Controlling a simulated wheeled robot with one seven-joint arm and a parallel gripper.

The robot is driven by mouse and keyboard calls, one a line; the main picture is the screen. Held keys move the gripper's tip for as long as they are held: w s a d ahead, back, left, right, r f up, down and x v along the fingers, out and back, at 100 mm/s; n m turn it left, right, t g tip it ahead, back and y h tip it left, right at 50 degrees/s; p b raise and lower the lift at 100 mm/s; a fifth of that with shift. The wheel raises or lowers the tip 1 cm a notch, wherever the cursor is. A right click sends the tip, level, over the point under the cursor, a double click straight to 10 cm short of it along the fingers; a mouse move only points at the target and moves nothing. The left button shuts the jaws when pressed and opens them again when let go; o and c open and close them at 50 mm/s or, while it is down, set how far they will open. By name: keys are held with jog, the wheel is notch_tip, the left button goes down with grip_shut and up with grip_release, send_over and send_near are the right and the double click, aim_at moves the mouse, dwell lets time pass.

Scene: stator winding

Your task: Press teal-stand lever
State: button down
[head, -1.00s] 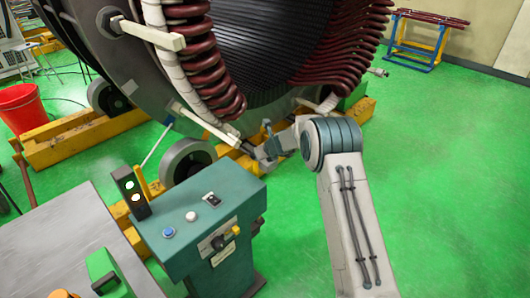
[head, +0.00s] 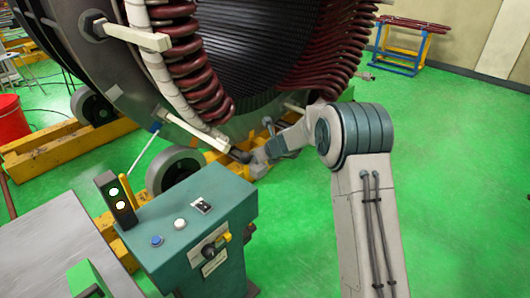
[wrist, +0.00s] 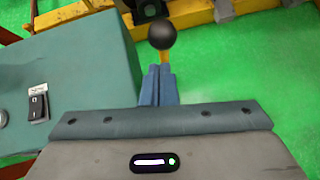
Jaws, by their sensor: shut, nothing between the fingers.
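The teal stand (head: 228,203) is at the lower middle of the head view. Its front face carries a black knob (head: 208,250) beside a yellow handle (head: 227,238). In the wrist view, the stand (wrist: 85,75) fills the left side. There, a black ball knob (wrist: 162,34) on a yellow stem shows just beyond my fingertips, to the right of the stand's edge. I cannot tell whether my fingers touch it. My gripper (wrist: 161,68) is shut and empty. In the head view, my gripper (head: 262,160) is small, above and right of the stand's top in the picture.
The large stator (head: 265,60) with dark red coils fills the upper middle. Yellow beams (head: 60,145) and a grey roller (head: 172,168) lie below it. The stand's top has a rocker switch (head: 200,206), a white button (head: 180,223) and a blue button (head: 157,241).

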jog(key=v, duration=0.4)
jog(key=r+v, duration=0.1)
jog(key=shift+a+r, duration=0.1)
jog(key=shift+r, duration=0.1)
jog(key=s+d+r+n+g, duration=0.1)
jog(key=s+d+r+n, duration=0.25)
jog(key=s+n, duration=0.2)
jog(key=s+d+r+n+h, duration=0.1)
jog(key=s+d+r+n, duration=0.1)
jog(key=s+r+n, duration=0.35)
jog(key=s+d+r+n+g, duration=0.1)
jog(key=s+d+r+n, duration=0.2)
jog(key=s, duration=0.5)
jog(key=s+d+n+h, duration=0.1)
jog(key=s+d+n, duration=0.3)
jog(key=s, duration=0.3)
jog(key=s+d+f+n+g+h, duration=0.1)
jog(key=s+d+n+h, duration=0.1)
jog(key=s+n, duration=0.3)
jog(key=s+d+f+n+h, duration=0.1)
jog(key=s+d+n, duration=0.3)
jog(key=s, duration=0.5)
jog(key=shift+s+d+n+g+h, duration=0.3)
jog(key=shift+d+n+h, duration=0.15)
jog(key=shift+d, duration=0.45)
jog(key=shift+f, duration=0.1)
